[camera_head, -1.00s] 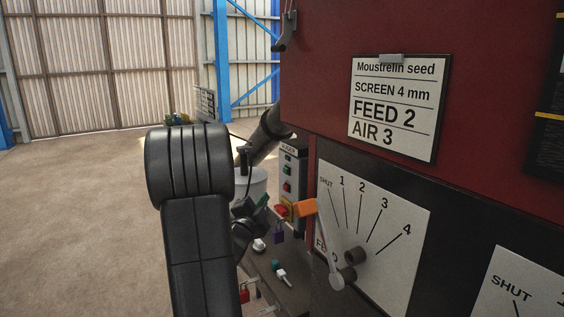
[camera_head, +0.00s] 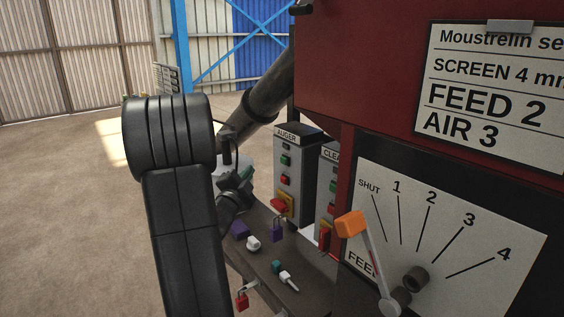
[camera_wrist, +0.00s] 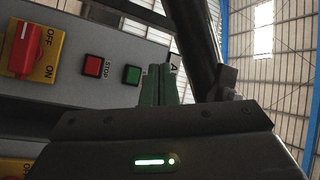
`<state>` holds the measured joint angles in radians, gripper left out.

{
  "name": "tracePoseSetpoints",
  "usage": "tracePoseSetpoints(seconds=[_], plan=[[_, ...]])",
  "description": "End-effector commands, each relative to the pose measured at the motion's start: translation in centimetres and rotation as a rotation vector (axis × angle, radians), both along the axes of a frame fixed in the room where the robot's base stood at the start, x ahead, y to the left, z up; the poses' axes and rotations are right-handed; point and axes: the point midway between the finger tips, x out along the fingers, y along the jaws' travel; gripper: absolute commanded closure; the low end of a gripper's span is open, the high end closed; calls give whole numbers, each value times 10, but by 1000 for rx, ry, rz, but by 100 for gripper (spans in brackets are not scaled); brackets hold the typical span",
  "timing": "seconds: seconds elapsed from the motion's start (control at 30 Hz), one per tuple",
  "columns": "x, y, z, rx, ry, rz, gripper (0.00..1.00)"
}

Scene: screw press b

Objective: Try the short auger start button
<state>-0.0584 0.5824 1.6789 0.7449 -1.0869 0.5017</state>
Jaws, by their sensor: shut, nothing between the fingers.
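The grey auger box (camera_head: 291,190) stands left of the red press in the head view. Its green start button (camera_head: 285,160) is above a red button (camera_head: 284,180) and a red and yellow switch (camera_head: 280,207). In the wrist view the green button (camera_wrist: 131,75) is beside the red STOP button (camera_wrist: 93,66), and the switch (camera_wrist: 27,48) marked OFF and ON is at far left. My gripper (camera_wrist: 161,72) has dark green fingers, shut and empty, just right of the green button. They partly hide the box label. I cannot tell whether they touch the box. In the head view my arm partly hides the gripper.
A second box (camera_head: 329,180), partly hidden, stands right of the auger box. A lever with an orange handle (camera_head: 350,224) sticks out before the feed dial. The floor at left is clear.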

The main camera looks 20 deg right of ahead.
Motion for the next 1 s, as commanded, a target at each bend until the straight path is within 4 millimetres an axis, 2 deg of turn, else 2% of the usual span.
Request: tracePoseSetpoints(seconds=[0.27,0.7,1.0], plan=[[5,-13,1,-1,1,-2,100],[25,-68,-3,1,-2,-2,100],[30,-83,-1,1,-1,-1,100]])
